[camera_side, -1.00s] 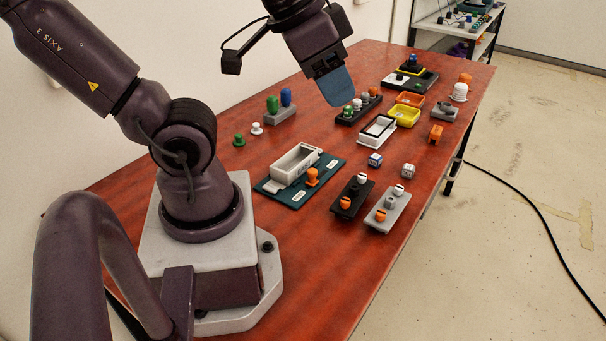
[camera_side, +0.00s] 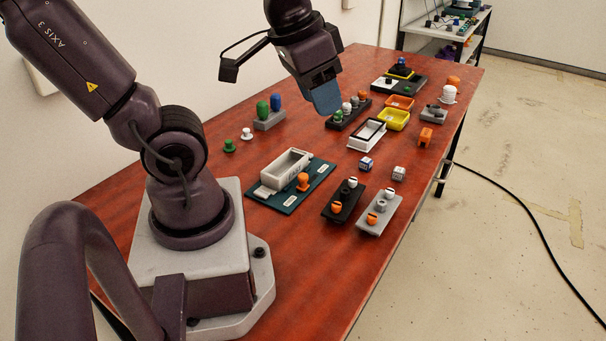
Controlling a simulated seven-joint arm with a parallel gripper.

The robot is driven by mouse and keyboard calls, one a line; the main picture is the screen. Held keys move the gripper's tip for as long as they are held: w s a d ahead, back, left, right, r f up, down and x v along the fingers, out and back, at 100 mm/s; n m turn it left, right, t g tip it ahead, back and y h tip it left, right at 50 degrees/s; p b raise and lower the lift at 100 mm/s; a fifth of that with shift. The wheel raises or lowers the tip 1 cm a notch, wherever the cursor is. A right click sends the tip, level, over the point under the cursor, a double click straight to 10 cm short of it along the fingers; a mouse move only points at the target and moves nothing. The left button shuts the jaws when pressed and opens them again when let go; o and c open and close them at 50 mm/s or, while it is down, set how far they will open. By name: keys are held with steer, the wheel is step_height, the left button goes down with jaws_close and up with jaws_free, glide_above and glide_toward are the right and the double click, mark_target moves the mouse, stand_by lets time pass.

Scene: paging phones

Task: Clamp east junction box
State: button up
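I cannot tell for certain which thing is the east junction box. A light grey open box (camera_side: 284,168) sits on a teal board (camera_side: 290,203) with white labels and an orange knob (camera_side: 303,182). A black plate (camera_side: 340,207) and a grey plate (camera_side: 376,222), each with white, grey or orange knobs, lie to its right. My gripper (camera_side: 326,99) has blue fingers pointing down, high over the table near the black strip of knobs (camera_side: 346,118). The fingers overlap from this side, so their opening is hidden. I see nothing held.
A white-rimmed black tray (camera_side: 367,134), a yellow bin (camera_side: 394,119) and an orange bin (camera_side: 400,102) stand further back. Two small cubes lie in front of them, one blue and white (camera_side: 366,163). A grey block with green and blue pegs (camera_side: 268,122) is at left. The front table is clear.

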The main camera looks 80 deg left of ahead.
steer(key=w+a+f+n+g, duration=0.25)
steer(key=a+f, duration=0.35)
steer(key=a, duration=0.3)
steer(key=n+g, duration=0.2)
glide_above(303, 175)
step_height(303, 175, down, 11)
steer(key=shift+h, duration=0.3)
step_height(303, 175, down, 12)
steer(key=shift+f, duration=0.1)
steer(key=shift+c, duration=0.2)
jaws_close()
steer(key=shift+t, duration=0.25)
steer(key=shift+w+a, duration=1.85)
